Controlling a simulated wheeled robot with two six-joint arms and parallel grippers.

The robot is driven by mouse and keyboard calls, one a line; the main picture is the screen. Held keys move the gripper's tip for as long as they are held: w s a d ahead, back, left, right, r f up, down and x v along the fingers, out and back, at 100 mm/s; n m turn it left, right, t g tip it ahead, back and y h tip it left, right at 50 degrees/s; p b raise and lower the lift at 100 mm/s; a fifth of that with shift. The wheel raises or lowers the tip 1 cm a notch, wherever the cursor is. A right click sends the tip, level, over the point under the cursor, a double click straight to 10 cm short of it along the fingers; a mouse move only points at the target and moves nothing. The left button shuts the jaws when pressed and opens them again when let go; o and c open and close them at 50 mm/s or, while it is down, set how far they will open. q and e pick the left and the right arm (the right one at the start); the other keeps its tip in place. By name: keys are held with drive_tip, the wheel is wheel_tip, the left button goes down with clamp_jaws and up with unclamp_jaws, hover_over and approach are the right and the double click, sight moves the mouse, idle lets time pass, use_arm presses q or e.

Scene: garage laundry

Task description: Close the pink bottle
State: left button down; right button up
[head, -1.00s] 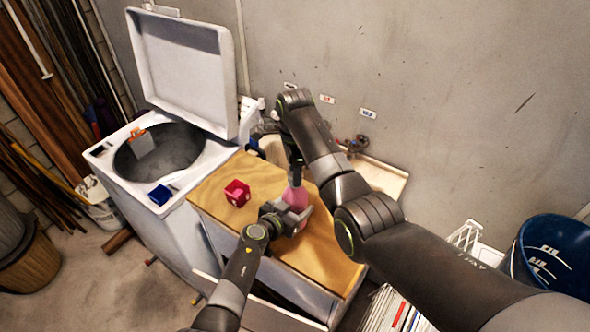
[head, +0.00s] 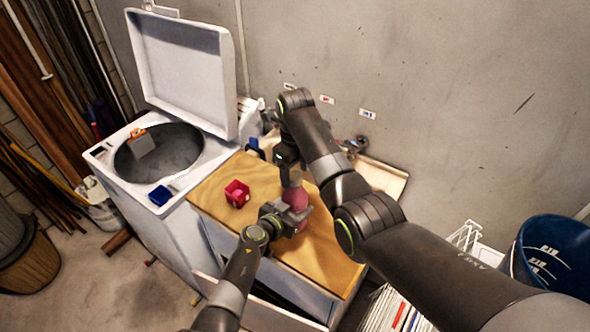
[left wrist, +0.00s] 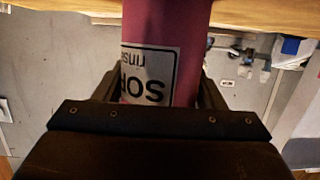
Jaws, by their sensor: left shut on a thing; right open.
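The pink bottle (head: 296,196) stands upright on the wooden top of the cabinet. My left gripper (head: 291,216) is shut around its body from the front. The left wrist view shows the bottle (left wrist: 165,25) between the fingers, with a white label that reads upside down. My right gripper (head: 290,172) points down just over the bottle's top and is open. A greyish part shows at the bottle's top below it. I cannot tell whether this is the cap or a fingertip, nor whether a cap is seated.
A small red block (head: 237,193) lies on the wooden top (head: 222,180) left of the bottle. The open washer (head: 160,165) stands further left, its lid raised. Blue and white items sit behind my right gripper. A blue bin (head: 550,255) is at the far right.

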use_arm(q)
drive_tip(key=shift+f, duration=0.1)
use_arm(e)
wheel_tip(320, 180, up, 8)
drive_tip(key=shift+f, duration=0.25)
use_arm(q)
drive_tip(key=shift+c, duration=1.2)
unclamp_jaws()
drive_tip(key=shift+v, duration=0.95)
use_arm(e)
drive_tip(key=shift+f, duration=0.2)
use_arm(q)
drive_tip(key=v, duration=1.5)
drive_tip(key=shift+s+r, duration=0.2)
drive_tip(key=shift+r, duration=0.05)
drive_tip(key=shift+a, duration=0.15)
